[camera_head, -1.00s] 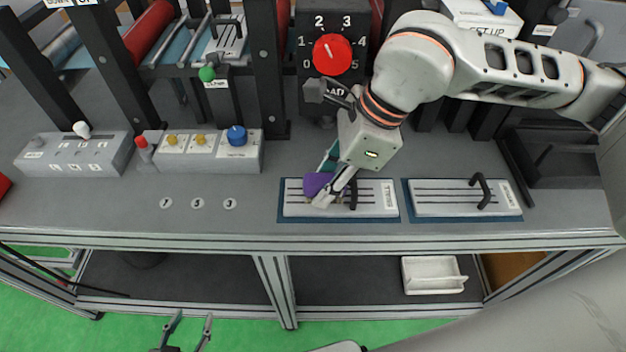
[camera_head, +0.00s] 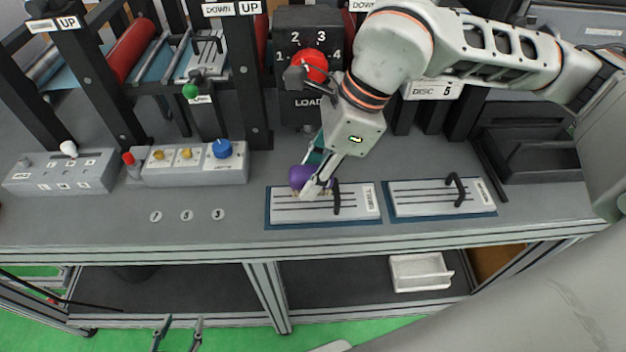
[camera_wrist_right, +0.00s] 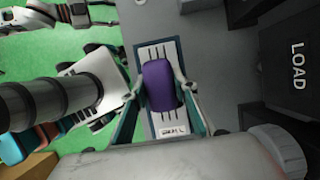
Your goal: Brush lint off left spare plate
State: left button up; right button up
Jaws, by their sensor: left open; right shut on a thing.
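The left spare plate (camera_head: 356,206) is a white plate with dark slots and a black handle, lying on a blue base on the bench. A purple brush (camera_head: 300,175) is over its left part; whether it touches the plate I cannot tell. My right gripper (camera_head: 312,182) is shut on the brush, which also shows between the fingers in the right wrist view (camera_wrist_right: 161,88). The right spare plate (camera_head: 425,199) lies beside it, to the right. My left gripper (camera_head: 177,328) is open and empty at the bottom of the head view, low in front of the bench.
A control box with a blue knob (camera_head: 222,148) and a box with a white lever (camera_head: 62,172) stand to the left. A red dial (camera_head: 311,66) is behind my right gripper. A white tray (camera_head: 420,272) sits on the lower shelf.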

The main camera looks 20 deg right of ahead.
jog(key=shift+r+p, duration=0.35)
jog(key=shift+r, duration=0.6)
pick_arm(q)
jog(key=shift+w+r, duration=0.65)
jog(key=shift+r, duration=0.35)
jog(key=shift+s+f, duration=0.1)
pick_arm(e)
jog(key=shift+f, duration=0.1)
jog(key=shift+r, duration=0.45)
notch_tip(320, 180, up, 2)
jog(key=shift+r+p, duration=0.1)
jog(key=shift+p, duration=0.6)
pick_arm(q)
jog(key=shift+r, duration=0.9)
